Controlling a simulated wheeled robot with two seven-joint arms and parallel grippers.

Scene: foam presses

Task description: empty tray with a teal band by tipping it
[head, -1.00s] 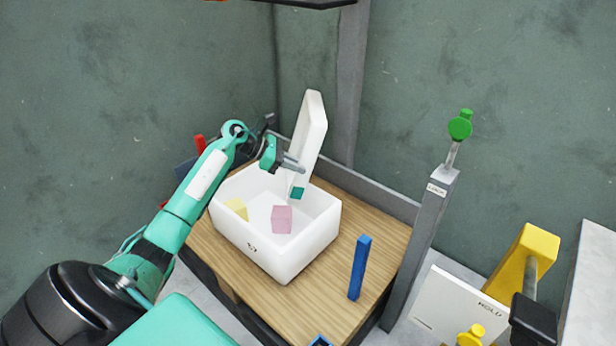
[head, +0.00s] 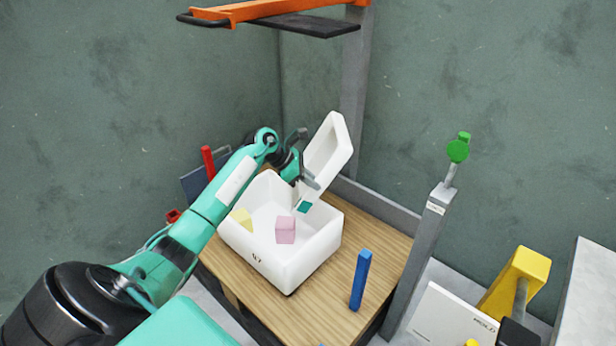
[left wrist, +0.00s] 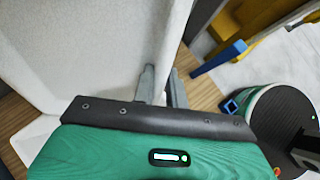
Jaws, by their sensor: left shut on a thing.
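The white tray (head: 326,158) stands steeply tilted over the far side of a white bin (head: 300,262), its lower end close to the bin's inside. My left gripper (head: 309,182) is shut on the tray's wall. The left wrist view shows the fingers (left wrist: 163,88) on the edge of the tray (left wrist: 95,45). A pink block (head: 285,230) and a yellow block (head: 241,219) lie in the bin. A small teal piece (head: 304,207) shows below the tray; I cannot tell whether it is loose or the tray's band. My right gripper is out of view.
The bin stands on a wooden table (head: 335,285) with a blue upright bar (head: 360,281) at its right. A grey post with a green knob (head: 458,148) stands further right. An orange and black frame (head: 270,14) hangs above. The table's right part is mostly clear.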

